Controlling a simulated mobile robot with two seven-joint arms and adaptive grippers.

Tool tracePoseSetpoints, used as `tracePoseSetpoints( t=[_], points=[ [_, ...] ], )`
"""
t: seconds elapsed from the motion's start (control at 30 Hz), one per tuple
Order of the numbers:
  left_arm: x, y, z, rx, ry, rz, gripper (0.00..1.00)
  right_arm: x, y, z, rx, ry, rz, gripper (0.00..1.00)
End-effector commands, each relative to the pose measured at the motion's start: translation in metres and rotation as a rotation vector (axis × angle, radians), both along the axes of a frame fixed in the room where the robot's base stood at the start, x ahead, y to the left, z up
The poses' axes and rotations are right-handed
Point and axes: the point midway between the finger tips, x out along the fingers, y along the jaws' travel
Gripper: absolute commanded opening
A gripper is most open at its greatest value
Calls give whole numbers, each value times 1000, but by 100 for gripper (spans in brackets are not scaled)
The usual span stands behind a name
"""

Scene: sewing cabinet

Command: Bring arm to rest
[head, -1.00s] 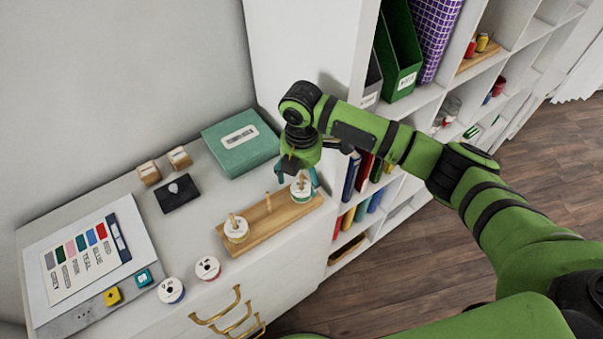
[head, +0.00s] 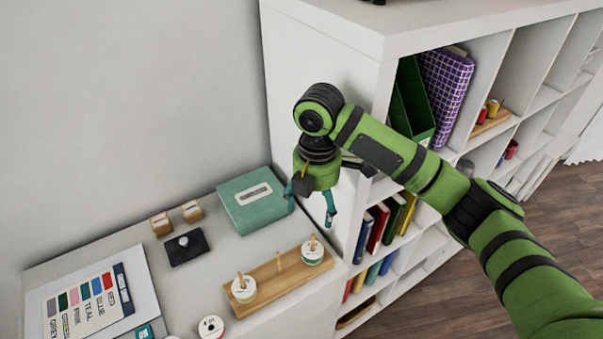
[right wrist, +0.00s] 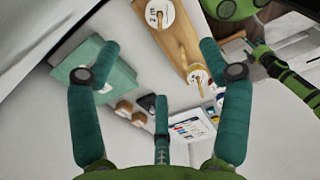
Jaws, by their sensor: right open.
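My right arm (head: 410,165) is green with black bands and comes in from the right in the head view. Its right gripper (head: 310,205) hangs above the cabinet top, between the teal box (head: 252,200) and the wooden spool rack (head: 270,285). Its teal fingers are spread and hold nothing; the right wrist view also shows them apart, with the rack (right wrist: 180,40) and teal box (right wrist: 95,75) beyond. A white spool (head: 313,250) sits on a right peg of the rack and another spool (head: 244,288) on the left peg; the middle peg is bare.
A colour chart (head: 85,305), a black block with a knob (head: 187,247) and two small wooden blocks (head: 161,224) lie on the cabinet top. A loose spool (head: 211,328) lies near the front. A white shelf (head: 340,50) with books stands close behind my gripper.

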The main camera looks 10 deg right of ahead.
Motion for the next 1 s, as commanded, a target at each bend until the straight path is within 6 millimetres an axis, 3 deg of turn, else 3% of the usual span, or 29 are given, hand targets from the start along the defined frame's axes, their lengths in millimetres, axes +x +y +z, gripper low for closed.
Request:
tracePoseSetpoints(
  t=[0.27,0.47,0.6,0.73,0.87,1.0],
  points=[
    [0,0,0,0,0,0,78,-6,6,-9,19,1,-13,78],
    [0,0,0,0,0,0,78,-36,36,-58,133,-6,-144,78],
    [0,-1,0,-1,0,0,78,-62,54,-88,247,-17,-329,78],
    [0,-1,0,-1,0,0,78,-82,58,-108,322,-20,-503,78],
    [0,-1,0,-1,0,0,78,-103,54,-125,384,-19,-706,78],
    [1,-1,0,-1,-1,0,78,-131,33,-145,426,-29,-991,78]
  ],
)
